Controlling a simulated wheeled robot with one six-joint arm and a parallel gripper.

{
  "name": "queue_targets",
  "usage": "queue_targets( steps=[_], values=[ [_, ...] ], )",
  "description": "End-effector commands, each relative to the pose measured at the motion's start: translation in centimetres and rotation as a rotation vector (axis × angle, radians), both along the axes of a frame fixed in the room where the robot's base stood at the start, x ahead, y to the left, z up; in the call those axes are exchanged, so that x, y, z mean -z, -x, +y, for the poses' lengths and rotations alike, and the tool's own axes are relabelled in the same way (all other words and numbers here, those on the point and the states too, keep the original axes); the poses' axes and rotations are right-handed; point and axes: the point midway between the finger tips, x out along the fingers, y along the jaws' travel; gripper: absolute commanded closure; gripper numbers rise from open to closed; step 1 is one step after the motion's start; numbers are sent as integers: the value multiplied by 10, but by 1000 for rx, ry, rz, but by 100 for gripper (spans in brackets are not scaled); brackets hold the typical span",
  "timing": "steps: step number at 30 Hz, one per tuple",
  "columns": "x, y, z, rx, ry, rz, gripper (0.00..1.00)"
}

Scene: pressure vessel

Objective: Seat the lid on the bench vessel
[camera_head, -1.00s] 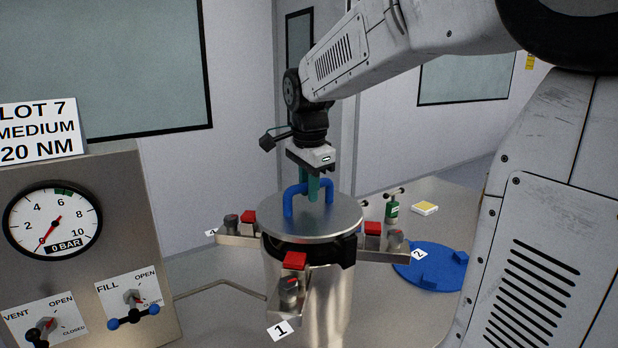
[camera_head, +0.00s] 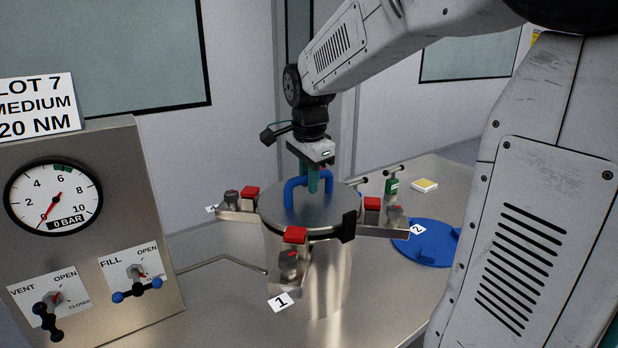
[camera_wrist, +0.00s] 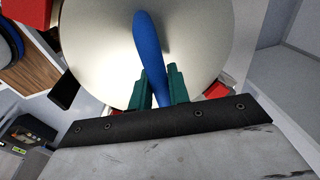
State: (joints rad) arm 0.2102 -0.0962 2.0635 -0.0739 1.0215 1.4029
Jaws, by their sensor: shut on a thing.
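The lid (camera_head: 318,212) is a round metal disc with a blue arched handle (camera_head: 291,193). It lies level at the top of the steel bench vessel (camera_head: 325,275), with its edge close to the vessel's black rim band; whether it is fully seated I cannot tell. My gripper (camera_head: 312,183) is above the lid with its green fingers shut on the blue handle. In the wrist view, the fingers (camera_wrist: 157,88) close on both sides of the handle, and the lid's pale face (camera_wrist: 195,40) fills the middle.
Red-topped clamps (camera_head: 295,236) on brackets stand around the vessel rim, with number tags. A gauge panel (camera_head: 85,240) stands at left.

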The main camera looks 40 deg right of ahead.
Motion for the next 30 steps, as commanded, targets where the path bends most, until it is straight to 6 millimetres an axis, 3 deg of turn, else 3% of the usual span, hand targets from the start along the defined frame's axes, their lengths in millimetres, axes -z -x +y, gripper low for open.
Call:
queue_targets(
  steps=[17, 18, 20, 30],
  values=[
    [3, -1, 0, 0, 1, -6, 100],
    [3, -1, 0, 0, 2, -6, 74],
    [3, -1, 0, 0, 1, -6, 57],
    [2, 1, 0, 0, 0, 1, 57]
  ],
)
